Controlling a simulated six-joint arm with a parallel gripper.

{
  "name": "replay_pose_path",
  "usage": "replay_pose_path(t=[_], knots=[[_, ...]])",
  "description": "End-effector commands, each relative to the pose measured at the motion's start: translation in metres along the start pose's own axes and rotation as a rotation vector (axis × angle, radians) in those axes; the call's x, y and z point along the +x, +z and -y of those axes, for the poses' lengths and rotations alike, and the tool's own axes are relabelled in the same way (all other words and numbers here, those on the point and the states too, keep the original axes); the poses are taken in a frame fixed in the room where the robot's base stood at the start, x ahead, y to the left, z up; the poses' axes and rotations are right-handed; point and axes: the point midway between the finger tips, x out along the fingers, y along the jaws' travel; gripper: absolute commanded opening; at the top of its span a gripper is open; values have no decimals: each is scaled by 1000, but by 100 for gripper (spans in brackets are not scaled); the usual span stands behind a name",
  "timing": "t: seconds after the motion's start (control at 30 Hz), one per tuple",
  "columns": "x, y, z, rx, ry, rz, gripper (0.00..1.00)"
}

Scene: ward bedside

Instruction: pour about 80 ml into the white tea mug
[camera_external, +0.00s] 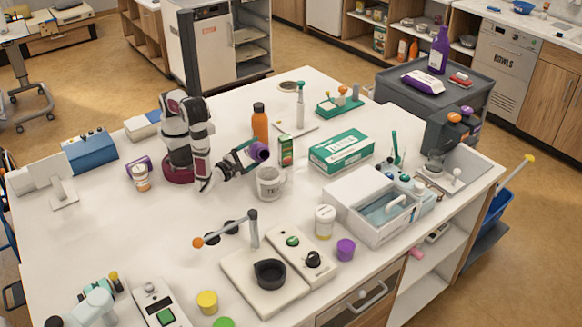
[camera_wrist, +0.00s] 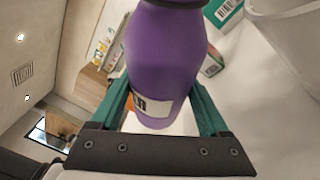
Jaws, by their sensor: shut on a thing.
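The white tea mug (camera_external: 270,186), marked TEA, stands upright on the white counter. My gripper (camera_external: 245,157) is shut on a purple bottle (camera_external: 259,151) and holds it above the counter, just above and slightly left of the mug. The bottle looks tilted well over. In the wrist view the purple bottle (camera_wrist: 163,65), with a pale label, sits between the teal fingers of my gripper (camera_wrist: 162,98). A white curved wall at top right there (camera_wrist: 287,32) looks like the mug. No stream of liquid shows, and the mug's inside cannot be made out.
An orange bottle (camera_external: 260,122) and a small green carton (camera_external: 286,150) stand close behind the mug. A green-and-white box (camera_external: 341,150) lies to the right. The counter left of the mug is fairly clear.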

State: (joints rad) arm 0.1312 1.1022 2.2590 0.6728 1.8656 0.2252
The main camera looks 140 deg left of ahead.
Motion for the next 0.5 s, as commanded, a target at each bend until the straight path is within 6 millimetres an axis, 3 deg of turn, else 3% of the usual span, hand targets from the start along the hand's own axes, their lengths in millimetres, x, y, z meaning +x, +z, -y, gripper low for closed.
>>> replay_pose_path(t=[0.13,0.2,0.33,0.5], knots=[[-8,22,-1,-276,-114,-78,3],[-11,18,13,-392,-163,-114,3],[-10,18,10,-686,-286,-200,3],[-11,18,14,-897,-375,-261,3]])
